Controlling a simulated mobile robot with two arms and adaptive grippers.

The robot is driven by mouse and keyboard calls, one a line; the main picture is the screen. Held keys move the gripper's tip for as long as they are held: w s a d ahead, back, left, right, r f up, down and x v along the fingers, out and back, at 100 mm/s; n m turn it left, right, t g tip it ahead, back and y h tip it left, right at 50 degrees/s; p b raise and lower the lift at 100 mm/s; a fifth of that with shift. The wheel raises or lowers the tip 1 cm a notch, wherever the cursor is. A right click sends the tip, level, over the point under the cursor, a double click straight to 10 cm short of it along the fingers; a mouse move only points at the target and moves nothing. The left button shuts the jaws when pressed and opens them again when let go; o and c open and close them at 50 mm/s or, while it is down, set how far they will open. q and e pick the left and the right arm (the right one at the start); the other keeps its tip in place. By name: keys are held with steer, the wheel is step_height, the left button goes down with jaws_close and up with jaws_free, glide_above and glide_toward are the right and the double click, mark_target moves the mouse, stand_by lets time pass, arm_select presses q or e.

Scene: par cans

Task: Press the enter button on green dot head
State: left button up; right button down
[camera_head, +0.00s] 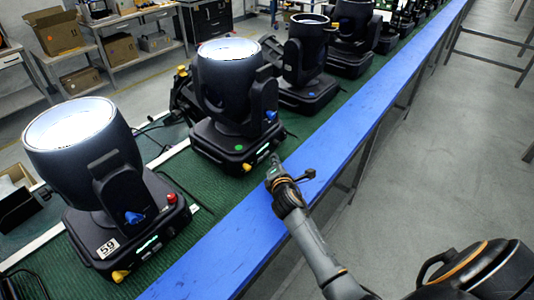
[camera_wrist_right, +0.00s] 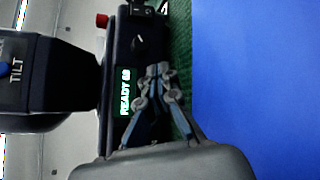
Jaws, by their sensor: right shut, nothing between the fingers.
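The green dot head (camera_head: 225,85) is a black moving light with a lit lens, standing on the green belt in the head view. Its green dot (camera_head: 238,147) is on the base top, and a small lit display (camera_head: 236,168) is on the base's front side. My right gripper (camera_head: 275,160) is shut and empty, just right of that base. In the wrist view its closed fingertips (camera_wrist_right: 158,70) overlap a black panel beside a lit display (camera_wrist_right: 124,92) reading "READY" and unclear characters. I cannot tell the enter button or any contact. My left gripper is out of view.
Another head labelled 59 (camera_head: 85,150) stands at the near left. Several more heads line the belt behind, including one dark head (camera_head: 306,60). The blue rail (camera_head: 350,135) runs along the belt's right side. Open grey floor (camera_head: 450,160) lies to the right.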

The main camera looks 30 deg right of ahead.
steer(key=shift+s, duration=0.15)
steer(key=shift+s+d+p, duration=0.35)
steer(key=shift+s, duration=0.4)
steer(key=shift+s+d+p, duration=0.3)
steer(key=shift+s, duration=0.45)
steer(key=shift+s+d+p, duration=0.35)
steer(key=shift+s, duration=0.4)
